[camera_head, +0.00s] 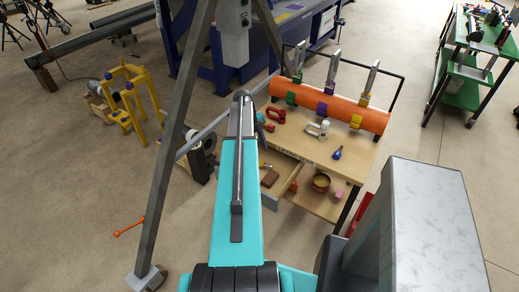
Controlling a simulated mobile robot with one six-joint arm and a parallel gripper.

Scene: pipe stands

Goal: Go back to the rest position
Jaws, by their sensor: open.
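My teal arm reaches from the bottom middle up towards the workbench (355,168), its grey upper end in front of the bench's left side. I cannot make out my gripper's fingers; the arm's end hides whatever lies behind it. An orange pipe (338,107) lies across the back of the bench, with green, purple and yellow clamps on it.
A dark steel tripod leg (172,150) slants down just left of my arm. Yellow stands (128,92) are at the left, with a long dark pipe (97,37) behind. A green cart (470,62) is at the right. Floor at lower left is mostly clear.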

